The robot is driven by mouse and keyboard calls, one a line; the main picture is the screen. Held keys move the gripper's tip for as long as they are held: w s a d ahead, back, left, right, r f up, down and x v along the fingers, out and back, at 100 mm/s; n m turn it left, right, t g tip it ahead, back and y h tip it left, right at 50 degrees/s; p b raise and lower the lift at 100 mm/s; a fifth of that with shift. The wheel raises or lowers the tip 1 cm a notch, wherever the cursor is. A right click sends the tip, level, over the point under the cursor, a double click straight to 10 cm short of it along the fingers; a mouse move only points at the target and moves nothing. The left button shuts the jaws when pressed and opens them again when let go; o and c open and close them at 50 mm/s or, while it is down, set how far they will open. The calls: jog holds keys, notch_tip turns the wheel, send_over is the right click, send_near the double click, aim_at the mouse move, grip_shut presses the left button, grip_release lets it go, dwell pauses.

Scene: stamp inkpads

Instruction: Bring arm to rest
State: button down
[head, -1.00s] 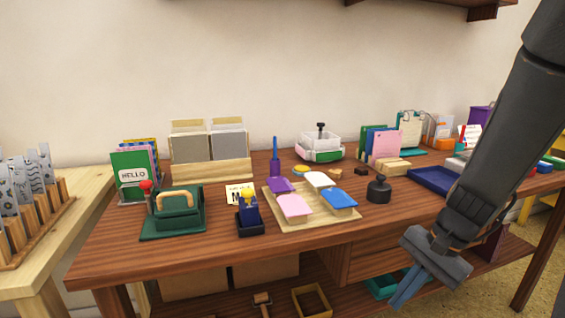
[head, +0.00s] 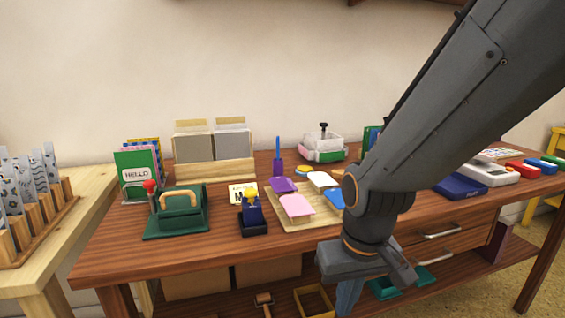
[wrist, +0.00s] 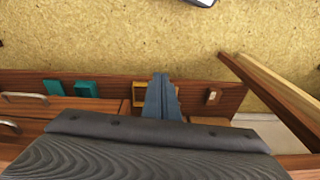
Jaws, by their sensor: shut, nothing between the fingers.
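My gripper (head: 348,300) hangs in front of the desk's front edge in the head view, pointing down, with its fingertips cut off at the bottom of the picture. Its fingers are together and hold nothing. In the wrist view the closed blue-grey fingers (wrist: 160,95) point away from the camera, over the lower shelf and the floor. My arm comes in from the upper right and hides part of the desk top, including the right part of the inkpad tray (head: 282,221).
A side table (head: 60,240) stands left. A yellow box (head: 312,302) and a hammer (head: 263,303) lie on the lower shelf.

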jog(key=s+a+r+n+g, duration=0.2)
jog(key=s+a+r+n, duration=0.1)
jog(key=s+a, duration=0.4)
jog(key=s+d+r+m+p, duration=0.1)
jog(key=d+r+m+p, duration=0.4)
jog(key=d+r+p, duration=0.9)
jog(key=shift+d+r+h+p, duration=0.35)
jog(key=shift+r+p, duration=1.6)
jog(key=shift+p, duration=2.95)
